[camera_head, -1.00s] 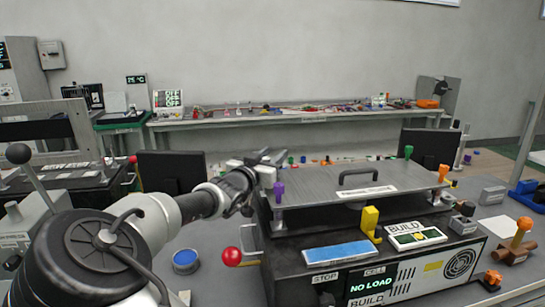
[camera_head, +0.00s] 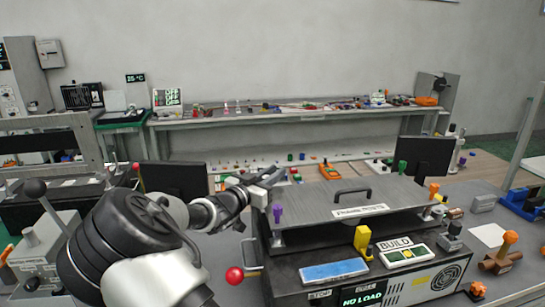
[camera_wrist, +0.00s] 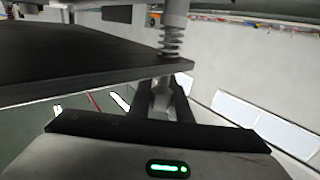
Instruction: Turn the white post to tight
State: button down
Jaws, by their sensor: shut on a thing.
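The press (camera_head: 345,205) has a grey top plate with coloured corner posts: purple (camera_head: 278,212) front left, orange (camera_head: 433,189) front right, green (camera_head: 402,167) back right. My gripper (camera_head: 264,184) is at the plate's back left corner, just behind the purple post. A pale piece at its tip is probably the white post (camera_head: 259,198), mostly hidden by the gripper. In the wrist view my dark fingers (camera_wrist: 162,100) are closed around a pale, narrow thing (camera_wrist: 161,90). A sprung post (camera_wrist: 171,40) stands close by at a plate edge.
A lever with a red ball (camera_head: 235,275) sticks out left of the press. A yellow lever (camera_head: 362,241), a blue pad (camera_head: 331,272) and a BUILD panel (camera_head: 403,252) are on the press front. A dark monitor (camera_head: 175,180) stands behind my arm.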

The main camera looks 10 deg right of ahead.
jog(key=m+g+h, duration=0.1)
jog(key=m+g+h+p, duration=0.1)
jog(key=g, duration=0.1)
jog(key=s+m+g+h, duration=0.1)
jog(key=m, duration=0.1)
jog(key=shift+d+f+g+p, duration=0.15)
jog(key=shift+d+g+p, duration=0.15)
jog(key=shift+d+g, duration=0.1)
jog(key=m+g, duration=0.1)
jog(key=m+g+h+b, duration=0.1)
jog(key=g, duration=0.1)
jog(key=shift+s+d+f+g, duration=0.1)
jog(key=shift+s+d+g, duration=0.05)
jog(key=shift+s+g, duration=0.2)
jog(key=shift+s+m+g+h+b, duration=0.25)
jog(key=shift+m+g+b, duration=0.15)
jog(key=shift+m+g, duration=0.4)
jog(key=shift+s+m+g+h+b, duration=0.2)
jog(key=shift+m+g+b, duration=0.25)
jog(key=shift+g, duration=0.6)
jog(key=shift+s+r, duration=0.1)
jog(key=shift+r, duration=0.1)
jog(key=c, duration=1.6)
grip_release()
jog(key=shift+c, duration=0.2)
